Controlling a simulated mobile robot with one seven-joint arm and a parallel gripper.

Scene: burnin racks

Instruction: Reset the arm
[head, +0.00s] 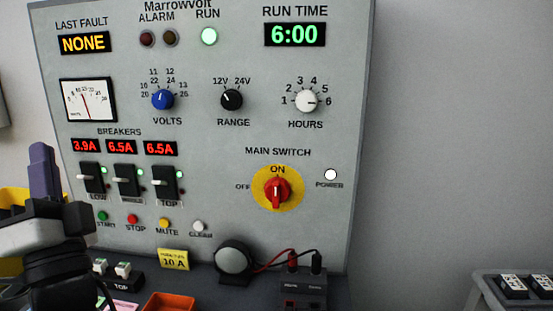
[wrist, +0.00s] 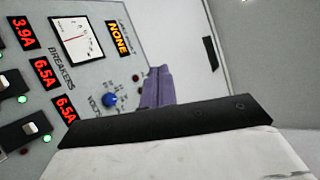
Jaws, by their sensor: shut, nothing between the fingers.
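My gripper (head: 45,160) is at the lower left in the head view, its purple fingers pointing up, in front of the left edge of the grey control panel (head: 215,150). In the wrist view the purple fingers (wrist: 158,86) are together with nothing between them. They appear apart from the panel, whose meter, blue volts knob and breakers show tilted behind them.
Below are an orange tray (head: 170,303), a round grey object (head: 234,257) and a box with leads (head: 303,285). A rack (head: 490,275) stands lower right.

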